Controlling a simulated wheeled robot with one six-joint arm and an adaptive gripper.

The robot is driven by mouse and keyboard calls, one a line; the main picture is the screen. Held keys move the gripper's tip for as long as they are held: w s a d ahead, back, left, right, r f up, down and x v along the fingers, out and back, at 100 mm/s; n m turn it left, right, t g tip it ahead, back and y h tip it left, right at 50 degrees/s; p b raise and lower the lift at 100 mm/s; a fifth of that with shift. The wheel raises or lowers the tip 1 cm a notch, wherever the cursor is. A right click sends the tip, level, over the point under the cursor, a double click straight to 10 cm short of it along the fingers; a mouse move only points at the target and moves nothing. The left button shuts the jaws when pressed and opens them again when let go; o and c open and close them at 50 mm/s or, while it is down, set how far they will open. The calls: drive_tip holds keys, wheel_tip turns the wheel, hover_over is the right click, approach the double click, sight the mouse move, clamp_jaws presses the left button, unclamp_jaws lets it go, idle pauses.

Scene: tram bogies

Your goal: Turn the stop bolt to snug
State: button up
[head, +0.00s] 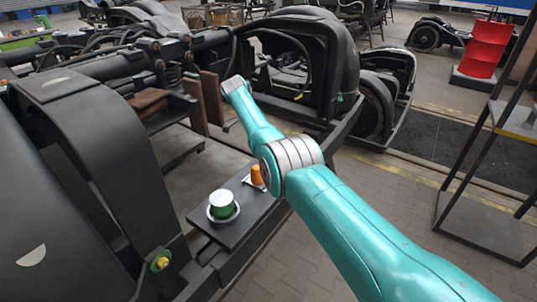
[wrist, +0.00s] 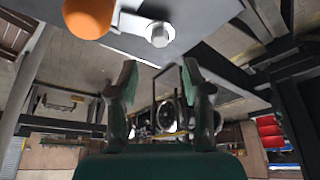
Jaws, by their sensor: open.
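In the head view a bolt with a yellow and green head (head: 160,262) sits on the dark bogie frame at the lower left. I cannot tell which of these is the stop bolt. In the head view my teal arm reaches toward the bogie, and the gripper is not clearly visible.
An orange rounded thing (wrist: 88,17) is left of the hex bolt. Brown plates (head: 212,98) stand near my arm's end. A metal rack (head: 485,215) stands right.

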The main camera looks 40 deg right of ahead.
drive_tip(key=shift+v, duration=2.05)
drive_tip(key=shift+s, duration=0.1)
